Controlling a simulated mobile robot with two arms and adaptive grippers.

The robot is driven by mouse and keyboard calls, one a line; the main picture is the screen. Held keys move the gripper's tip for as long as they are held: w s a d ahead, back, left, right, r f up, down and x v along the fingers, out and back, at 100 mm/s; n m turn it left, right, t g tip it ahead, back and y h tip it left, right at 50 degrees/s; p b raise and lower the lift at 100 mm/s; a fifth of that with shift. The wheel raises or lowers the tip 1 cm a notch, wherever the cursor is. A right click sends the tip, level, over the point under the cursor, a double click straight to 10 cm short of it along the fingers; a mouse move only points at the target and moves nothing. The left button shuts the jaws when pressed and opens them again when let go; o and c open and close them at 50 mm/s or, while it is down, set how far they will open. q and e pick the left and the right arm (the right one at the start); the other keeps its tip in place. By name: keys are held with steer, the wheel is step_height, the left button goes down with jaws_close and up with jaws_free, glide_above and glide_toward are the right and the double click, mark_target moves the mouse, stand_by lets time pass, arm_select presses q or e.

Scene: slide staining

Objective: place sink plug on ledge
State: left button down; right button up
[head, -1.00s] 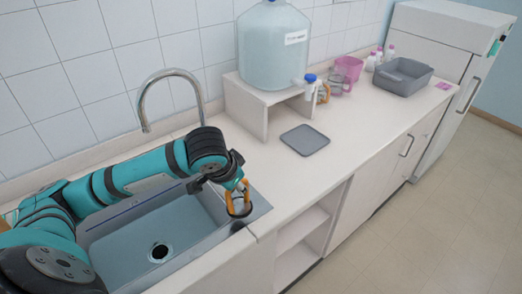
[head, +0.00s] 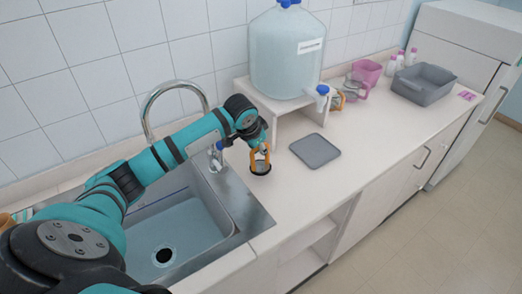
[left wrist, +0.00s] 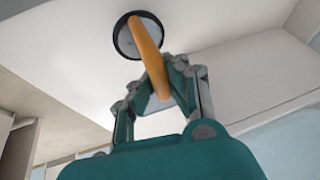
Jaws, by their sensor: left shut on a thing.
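The sink plug (head: 261,173) is a small dark disc under my left gripper (head: 260,163). It also shows in the left wrist view (left wrist: 122,38) as a dark-rimmed disc at the fingertips. I cannot tell whether the plug touches the counter. The grey sink (head: 193,235) is on the left, with its open drain (head: 163,256) in the basin floor. No separate ledge can be made out for certain. My right gripper is not in view.
A chrome faucet (head: 149,101) arches behind my left arm. A grey mat (head: 315,150) lies right of the gripper. A large water jug (head: 288,55) stands on a white stand (head: 245,94) behind. A grey tub (head: 424,88) is farther right.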

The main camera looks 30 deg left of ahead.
mark_target(261, 163)
arm_select(q)
steer(key=shift+w+r, duration=0.1)
steer(key=shift+w, duration=0.15)
steer(key=shift+w+a, duration=0.1)
steer(key=shift+w, duration=0.2)
step_height(261, 163, down, 3)
steer(key=shift+f+p, duration=0.2)
steer(key=shift+p, duration=0.7)
steer(key=shift+f, duration=0.2)
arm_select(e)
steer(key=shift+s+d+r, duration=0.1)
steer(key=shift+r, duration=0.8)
arm_select(q)
steer(key=c, duration=1.6)
jaws_free()
steer(key=shift+o, duration=1)
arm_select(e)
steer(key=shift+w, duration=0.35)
arm_select(q)
steer(key=b+v, duration=0.2)
steer(key=v, duration=1)
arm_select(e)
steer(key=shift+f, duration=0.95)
